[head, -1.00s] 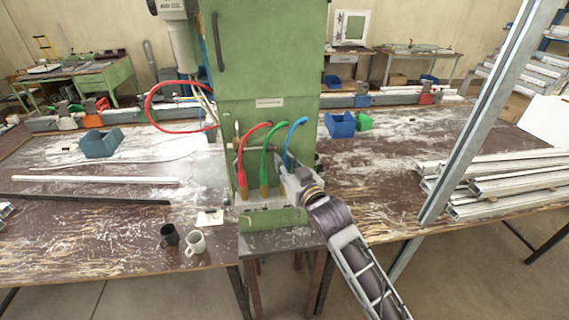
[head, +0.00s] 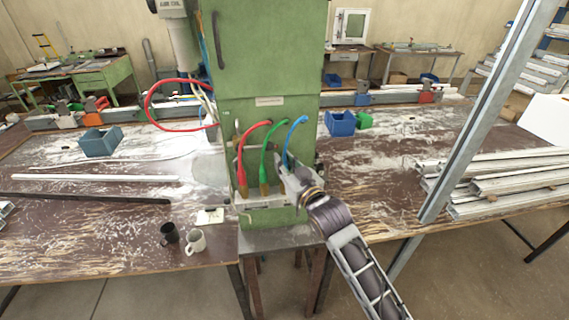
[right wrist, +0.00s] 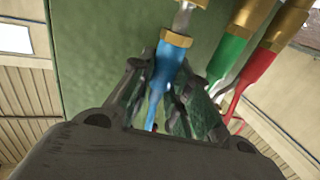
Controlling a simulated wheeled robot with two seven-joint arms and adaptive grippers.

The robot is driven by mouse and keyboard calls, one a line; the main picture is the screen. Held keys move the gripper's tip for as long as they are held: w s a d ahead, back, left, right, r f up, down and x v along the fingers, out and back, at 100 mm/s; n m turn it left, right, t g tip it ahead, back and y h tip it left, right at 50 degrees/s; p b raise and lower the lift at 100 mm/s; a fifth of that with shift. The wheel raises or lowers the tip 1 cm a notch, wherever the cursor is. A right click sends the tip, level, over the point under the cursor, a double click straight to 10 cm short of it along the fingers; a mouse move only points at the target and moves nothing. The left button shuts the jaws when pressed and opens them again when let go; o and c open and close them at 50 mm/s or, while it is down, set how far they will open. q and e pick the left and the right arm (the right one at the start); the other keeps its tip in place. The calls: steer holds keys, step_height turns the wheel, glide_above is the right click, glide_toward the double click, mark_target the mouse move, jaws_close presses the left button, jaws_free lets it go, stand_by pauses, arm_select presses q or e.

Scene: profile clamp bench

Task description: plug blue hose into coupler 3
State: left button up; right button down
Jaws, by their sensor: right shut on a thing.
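The blue hose (head: 292,128) arches from the green machine down into my right gripper (head: 286,178). In the right wrist view its blue plug body (right wrist: 167,66) has a brass collar and a bare metal tip (right wrist: 183,18). The fingers of my right gripper (right wrist: 160,84) are shut around the blue plug. The tip points at a brass coupler (right wrist: 196,3) cut by the top edge; how deep it sits there I cannot tell. The red hose (head: 243,150) and green hose (head: 265,150) end in brass couplers beside it. My left gripper is out of view.
The green machine (head: 268,70) stands behind the couplers. Blue bins (head: 340,124) and stacked metal profiles (head: 510,185) are to the right. A tall profile (head: 480,120) rises at right.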

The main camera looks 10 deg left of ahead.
steer(key=shift+f+b, duration=0.35)
steer(key=shift+f, duration=0.8)
stand_by(1.4)
steer(key=c, duration=1.3)
jaws_free()
steer(key=shift+s+d+r, duration=0.1)
steer(key=shift+s+d, duration=0.1)
steer(key=shift+p+v, duration=0.4)
steer(key=shift+v, duration=3.8)
steer(key=shift+d, duration=0.1)
